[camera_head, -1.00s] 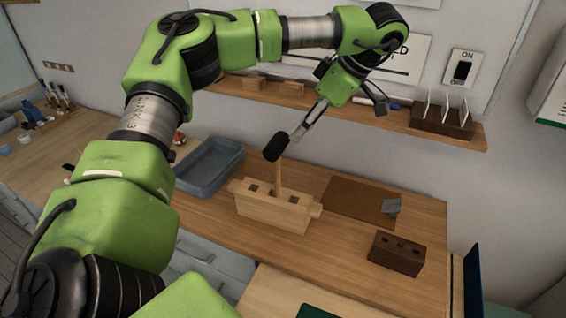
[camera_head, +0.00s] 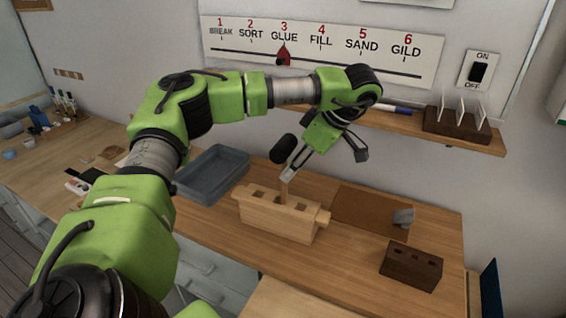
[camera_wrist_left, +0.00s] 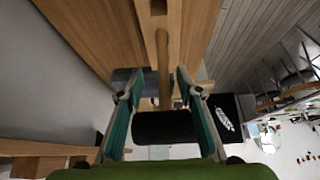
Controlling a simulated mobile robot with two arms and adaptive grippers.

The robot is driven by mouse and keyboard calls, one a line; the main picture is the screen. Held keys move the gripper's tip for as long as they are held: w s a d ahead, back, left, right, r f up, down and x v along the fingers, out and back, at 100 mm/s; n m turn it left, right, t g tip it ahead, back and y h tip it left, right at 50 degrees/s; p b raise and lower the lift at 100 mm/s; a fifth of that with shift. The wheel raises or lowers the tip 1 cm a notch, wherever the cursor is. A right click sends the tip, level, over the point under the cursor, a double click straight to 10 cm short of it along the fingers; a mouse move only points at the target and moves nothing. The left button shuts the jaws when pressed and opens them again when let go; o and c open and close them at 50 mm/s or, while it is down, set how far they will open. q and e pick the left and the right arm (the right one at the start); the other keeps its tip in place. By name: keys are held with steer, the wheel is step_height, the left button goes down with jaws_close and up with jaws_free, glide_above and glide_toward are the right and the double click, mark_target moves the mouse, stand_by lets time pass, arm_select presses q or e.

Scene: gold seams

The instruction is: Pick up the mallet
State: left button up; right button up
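The mallet has a black head (camera_head: 284,149) and a pale wooden handle (camera_head: 284,188). It stands upright, head up, with its handle in a wooden block with square holes (camera_head: 272,215). My left gripper (camera_head: 289,173) is at the handle just below the head. In the left wrist view, the open left gripper (camera_wrist_left: 155,84) has one finger on each side of the handle (camera_wrist_left: 164,65), with gaps on both sides. The black head (camera_wrist_left: 165,127) shows nearer the palm. My right gripper is not in view.
A grey tray (camera_head: 213,174) lies left of the block. A brown mat (camera_head: 360,212) with a small grey piece (camera_head: 403,217) and a dark holed block (camera_head: 411,266) are on the right. A wall shelf (camera_head: 400,122) holds a dark rack (camera_head: 457,124) behind the arm.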

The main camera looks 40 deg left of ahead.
mark_target(283, 187)
arm_select(q)
steer(key=x, duration=0.1)
steer(key=p+x, duration=0.1)
steer(key=x, duration=0.3)
steer(key=shift+s+a+f+p, duration=0.15)
steer(key=shift+s+p, duration=0.2)
steer(key=shift+p, duration=0.05)
jaws_close()
